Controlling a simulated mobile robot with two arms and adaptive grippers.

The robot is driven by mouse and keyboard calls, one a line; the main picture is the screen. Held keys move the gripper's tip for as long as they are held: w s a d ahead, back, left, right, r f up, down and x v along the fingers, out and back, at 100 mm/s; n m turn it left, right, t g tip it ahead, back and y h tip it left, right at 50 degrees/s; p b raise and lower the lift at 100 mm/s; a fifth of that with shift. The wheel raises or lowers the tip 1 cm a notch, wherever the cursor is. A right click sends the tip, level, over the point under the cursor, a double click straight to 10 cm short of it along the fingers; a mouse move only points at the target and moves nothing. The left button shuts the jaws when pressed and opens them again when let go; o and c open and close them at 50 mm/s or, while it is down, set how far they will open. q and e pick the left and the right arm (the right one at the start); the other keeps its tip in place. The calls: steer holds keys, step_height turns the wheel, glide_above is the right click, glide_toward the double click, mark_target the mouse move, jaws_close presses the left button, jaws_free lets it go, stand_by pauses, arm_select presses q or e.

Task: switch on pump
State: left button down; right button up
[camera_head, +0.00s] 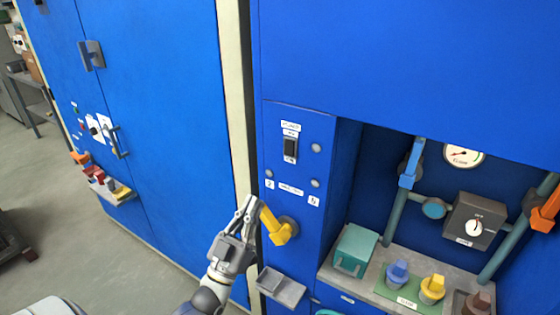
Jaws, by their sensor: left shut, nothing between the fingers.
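The blue machine panel (322,131) carries a black rocker switch (290,148) under small white labels, too small to read. Lower on it is a yellow lever handle (271,221) on a round grey hub, with labels "2" and "5" above. My left gripper (250,207) is shut and empty, its fingertips right beside the upper end of the yellow handle; I cannot tell whether they touch. I cannot read which control is marked for the pump. My right gripper is out of view.
A small grey tray (281,287) juts out below the yellow handle.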

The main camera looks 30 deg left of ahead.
arm_select(q)
steer(key=p, duration=0.5)
glide_toward(289, 142)
step_height(289, 142, up, 4)
steer(key=shift+w+f+p, duration=0.2)
steer(key=shift+w+f, duration=0.1)
steer(key=shift+w, duration=0.6)
steer(key=shift+w+f+p, duration=0.15)
steer(key=shift+w+f, duration=0.1)
steer(key=shift+w, duration=0.65)
